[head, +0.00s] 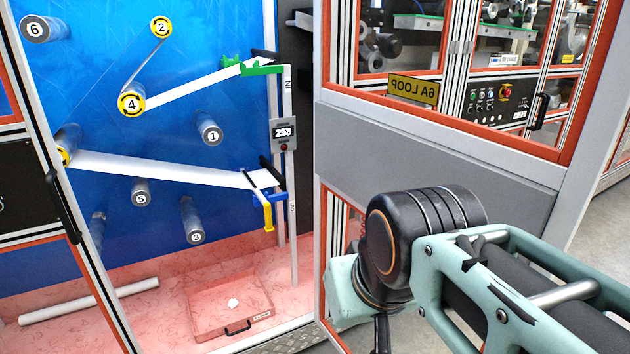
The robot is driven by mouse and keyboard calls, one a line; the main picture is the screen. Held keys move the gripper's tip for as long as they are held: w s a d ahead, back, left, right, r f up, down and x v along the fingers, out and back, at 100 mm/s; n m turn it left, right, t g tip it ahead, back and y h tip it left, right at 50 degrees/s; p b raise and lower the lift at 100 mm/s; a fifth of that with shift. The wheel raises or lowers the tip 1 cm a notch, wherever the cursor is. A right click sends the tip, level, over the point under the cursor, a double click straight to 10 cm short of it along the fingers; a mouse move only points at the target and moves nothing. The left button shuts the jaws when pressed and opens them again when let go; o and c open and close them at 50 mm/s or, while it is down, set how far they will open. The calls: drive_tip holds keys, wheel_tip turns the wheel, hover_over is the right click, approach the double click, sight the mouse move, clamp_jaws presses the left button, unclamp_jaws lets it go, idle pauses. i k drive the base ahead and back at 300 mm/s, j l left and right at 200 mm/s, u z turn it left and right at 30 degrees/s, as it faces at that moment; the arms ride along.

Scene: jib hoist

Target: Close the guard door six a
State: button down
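The guard door (430,165) stands open on the right, swung out from the blue machine bay. It has an orange-framed clear window above and a grey panel across its middle. A yellow sign (413,90) on it reads "6A LOOP" mirrored, so I see its inner face. A black handle (539,111) shows near the window's right side; I cannot tell whether it is on this door or behind it. My teal and black arm crosses in front of the door's lower part from the lower right. My gripper is not visible.
Inside the bay are numbered rollers, a white web, a green bracket (250,68) and a blue-and-yellow bracket (268,199). A red tray (200,320) and a white tube (90,301) lie on the pink floor. A framed panel with a black handle (62,205) borders the left.

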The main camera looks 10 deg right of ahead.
sight(368, 144)
drive_tip(key=k+l+u, duration=0.15)
drive_tip(key=l, duration=0.25)
drive_tip(key=k+l+u, duration=0.15)
drive_tip(key=l, duration=0.2)
drive_tip(key=k+l+u, duration=0.2)
drive_tip(key=l, duration=0.15)
drive_tip(key=k+l+u, duration=0.15)
drive_tip(key=l, duration=0.2)
drive_tip(key=k+l+u, duration=0.15)
drive_tip(key=l, duration=0.25)
drive_tip(key=k+l+u, duration=0.15)
drive_tip(key=l, duration=0.2)
drive_tip(key=l+u, duration=0.15)
drive_tip(key=l, duration=0.25)
drive_tip(key=k+l+u, duration=0.15)
drive_tip(key=l, duration=0.2)
drive_tip(key=l+u, duration=0.2)
drive_tip(key=l, duration=0.9)
drive_tip(key=i+l, duration=0.1)
drive_tip(key=l, duration=0.2)
drive_tip(key=i+l, duration=0.2)
drive_tip(key=u, duration=0.3)
drive_tip(key=k+l, duration=0.05)
